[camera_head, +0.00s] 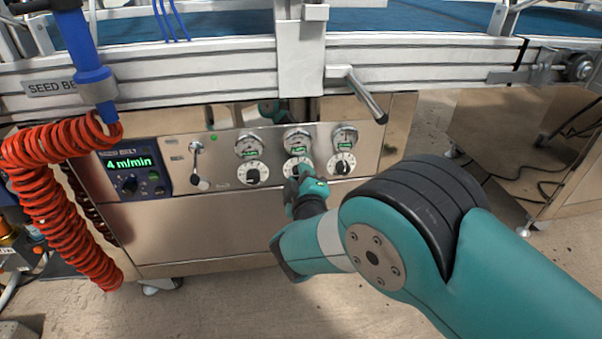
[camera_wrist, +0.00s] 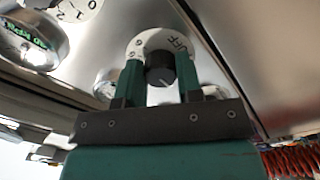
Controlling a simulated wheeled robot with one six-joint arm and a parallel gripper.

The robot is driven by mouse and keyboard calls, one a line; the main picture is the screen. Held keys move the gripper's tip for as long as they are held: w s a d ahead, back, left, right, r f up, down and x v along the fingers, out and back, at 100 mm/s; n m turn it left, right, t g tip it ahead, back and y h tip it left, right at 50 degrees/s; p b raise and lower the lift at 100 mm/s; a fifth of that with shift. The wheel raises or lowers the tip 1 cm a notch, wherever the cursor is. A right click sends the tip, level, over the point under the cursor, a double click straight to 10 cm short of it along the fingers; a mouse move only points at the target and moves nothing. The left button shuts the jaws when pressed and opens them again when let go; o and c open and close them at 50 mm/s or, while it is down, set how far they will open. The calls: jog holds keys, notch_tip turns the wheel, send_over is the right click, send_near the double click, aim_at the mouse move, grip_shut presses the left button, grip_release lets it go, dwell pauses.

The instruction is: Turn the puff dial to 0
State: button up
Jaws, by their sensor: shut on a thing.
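Three white dials with dark knobs sit in a row on the steel panel: a left dial (camera_head: 253,173), a middle dial (camera_head: 291,164) and a right dial (camera_head: 343,163).
Round gauges sit above the dials, such as the right gauge (camera_head: 345,135). A lever (camera_head: 198,165) and a belt display (camera_head: 128,163) reading 4 m/min are to the left. A handle bar (camera_head: 368,98) juts out above the panel. A red coiled hose (camera_head: 50,200) hangs at far left.

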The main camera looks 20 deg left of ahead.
jog(key=shift+n, duration=0.5)
jog(key=o, duration=0.9)
jog(key=b+v, duration=1.2)
jog(key=v, duration=0.5)
jog(key=shift+s+d+b, duration=0.15)
jog(key=shift+s+b, duration=0.05)
jog(key=shift+b, duration=0.15)
